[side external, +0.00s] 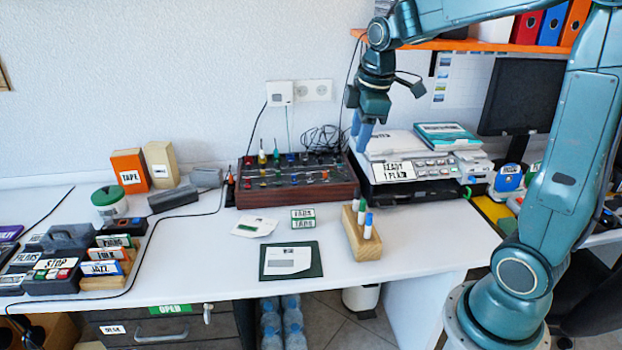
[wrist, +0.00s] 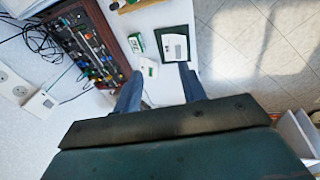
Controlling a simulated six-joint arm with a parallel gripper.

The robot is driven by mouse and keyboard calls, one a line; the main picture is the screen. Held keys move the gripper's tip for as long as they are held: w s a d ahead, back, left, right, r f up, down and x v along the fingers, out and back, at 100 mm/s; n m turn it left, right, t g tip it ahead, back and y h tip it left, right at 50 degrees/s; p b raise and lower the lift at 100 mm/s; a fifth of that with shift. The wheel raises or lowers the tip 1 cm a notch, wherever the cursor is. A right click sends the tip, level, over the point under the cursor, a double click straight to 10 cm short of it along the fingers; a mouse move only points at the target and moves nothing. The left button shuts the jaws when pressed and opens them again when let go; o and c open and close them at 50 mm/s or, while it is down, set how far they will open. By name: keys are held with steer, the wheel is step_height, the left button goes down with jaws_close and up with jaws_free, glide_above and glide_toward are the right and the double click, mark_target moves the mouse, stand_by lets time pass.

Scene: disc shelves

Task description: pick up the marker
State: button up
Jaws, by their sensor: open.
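Three upright markers stand in a light wooden block (side external: 360,246) near the front of the desk in the side external view. The nearest marker (side external: 368,228) has a blue top, and the one behind it has a green top (side external: 361,215). In the wrist view, part of a wooden edge (wrist: 140,5) shows at the top, and I cannot make out the markers. My gripper (side external: 362,135) is high above the desk, behind and well above the block, with blue fingers pointing down. In the wrist view its fingers (wrist: 160,88) are apart with nothing between them.
A mixer-like panel with knobs (side external: 298,194) stands at the back, and a printer (side external: 410,188) is right of it below my gripper. A green-edged card (side external: 317,270) and a small green-white box (side external: 303,218) lie left of the block.

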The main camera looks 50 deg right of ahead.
steer(key=w+d+f+n+g, duration=0.1)
steer(key=w+d+f+n, duration=0.3)
steer(key=w+d+f, duration=0.3)
steer(key=n+g, duration=0.1)
steer(key=n, duration=0.3)
glide_above(357, 200)
steer(key=w, duration=0.1)
steer(key=shift+y, duration=0.4)
steer(key=f, duration=0.8)
steer(key=shift+d+f, duration=0.4)
steer(key=shift+f, duration=0.1)
steer(key=shift+f, duration=4.2)
steer(key=shift+s+f, duration=0.15)
steer(key=shift+f, duration=1.15)
steer(key=shift+s+f, duration=0.1)
steer(key=shift+f, duration=1.2)
jaws_close()
